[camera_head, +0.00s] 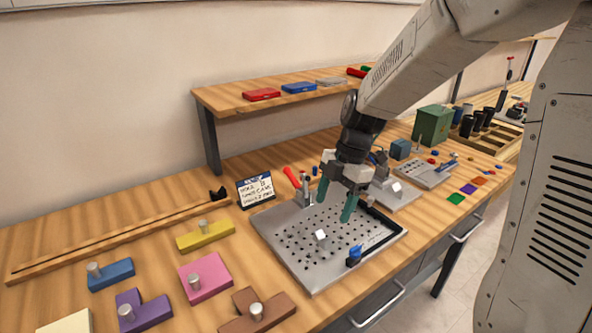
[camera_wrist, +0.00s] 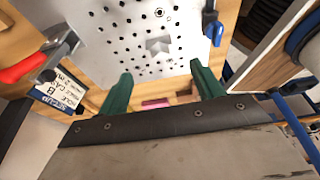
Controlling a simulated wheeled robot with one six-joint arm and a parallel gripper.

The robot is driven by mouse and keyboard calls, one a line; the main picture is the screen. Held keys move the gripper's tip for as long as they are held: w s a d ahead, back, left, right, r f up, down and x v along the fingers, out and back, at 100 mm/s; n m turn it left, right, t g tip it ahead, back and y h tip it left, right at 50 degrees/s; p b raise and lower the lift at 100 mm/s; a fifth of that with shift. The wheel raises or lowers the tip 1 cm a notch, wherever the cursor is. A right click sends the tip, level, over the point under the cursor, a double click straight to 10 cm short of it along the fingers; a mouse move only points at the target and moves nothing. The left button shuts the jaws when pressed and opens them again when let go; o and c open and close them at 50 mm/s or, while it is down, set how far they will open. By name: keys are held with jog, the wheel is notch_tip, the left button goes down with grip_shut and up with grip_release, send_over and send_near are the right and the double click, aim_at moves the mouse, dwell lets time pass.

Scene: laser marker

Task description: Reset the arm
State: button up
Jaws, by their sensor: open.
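My gripper (camera_head: 335,197) is open, with two green fingers pointing down above the perforated metal plate (camera_head: 290,255). Nothing shows between the fingers. In the wrist view my gripper (camera_wrist: 160,80) shows its two fingers spread wide, with the perforated plate (camera_wrist: 135,50) beyond them. My arm reaches in from the upper right of the head view. A small pale metal block (camera_head: 320,237) lies on the plate, apart from the fingers.
A red-handled clamp (camera_head: 294,179) and a written sign (camera_head: 255,190) stand behind the plate. A blue knob (camera_head: 355,254) is at its front edge. Yellow (camera_head: 205,236), pink (camera_head: 206,276), blue and brown blocks lie left. A green box (camera_head: 432,125) stands back right.

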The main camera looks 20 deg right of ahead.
jog(key=s+d+r+m+t+h, duration=0.1)
jog(key=s+r+m, duration=0.4)
jog(key=s+m, duration=0.5)
jog(key=s+d+r+m+t+h, duration=0.1)
jog(key=s+r+m, duration=0.4)
jog(key=s+m, duration=0.6)
jog(key=shift+s+r+m+h, duration=0.3)
jog(key=shift+s+h, duration=0.3)
jog(key=shift+s, duration=0.35)
